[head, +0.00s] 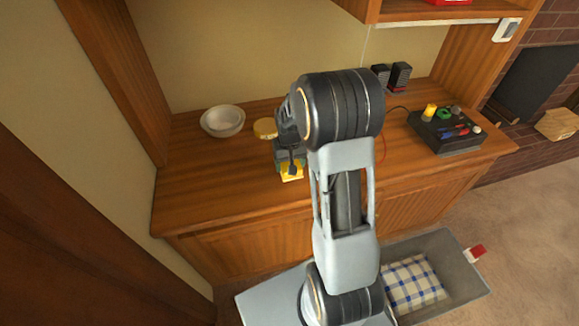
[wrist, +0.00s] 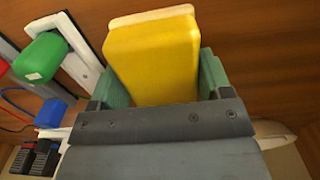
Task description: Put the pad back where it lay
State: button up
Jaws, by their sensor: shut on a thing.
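My gripper (head: 290,167) is shut on a yellow pad (head: 292,172), low over the front part of the wooden counter (head: 210,190). In the wrist view the pad (wrist: 152,60) is a thick yellow block with a pale far edge, held between the green fingertips (wrist: 158,82). Its near end is hidden behind the gripper body. I cannot tell whether the pad touches the counter.
A white bowl (head: 222,121) and a round yellow-topped thing (head: 265,128) stand left of my gripper. A dark box (head: 445,135) with coloured pieces is at the right, black blocks (head: 400,75) behind. A grey bin (head: 460,275) holds a checked cloth (head: 413,282). The counter's front left is clear.

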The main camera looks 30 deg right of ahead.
jog(key=shift+f, duration=0.85)
jog(key=shift+f, duration=0.2)
jog(key=o, duration=1)
jog(key=shift+c, duration=0.2)
notch_tip(320, 180, up, 11)
jog(key=shift+f+p, duration=0.1)
jog(key=shift+p, duration=0.35)
jog(key=shift+s+a+r, duration=0.1)
jog(key=shift+a+r, duration=0.05)
jog(key=shift+r, duration=0.55)
jog(key=s+a+r+n+t, duration=0.1)
jog(key=s+a+r, duration=0.1)
jog(key=s+a, duration=0.2)
jog(key=s+a+r+n+t, duration=0.1)
jog(key=s+a, duration=0.4)
jog(key=s, duration=0.6)
jog(key=shift+s+a+r+t, duration=0.15)
jog(key=shift+s+r+t, duration=0.15)
jog(key=shift+r+t, duration=0.45)
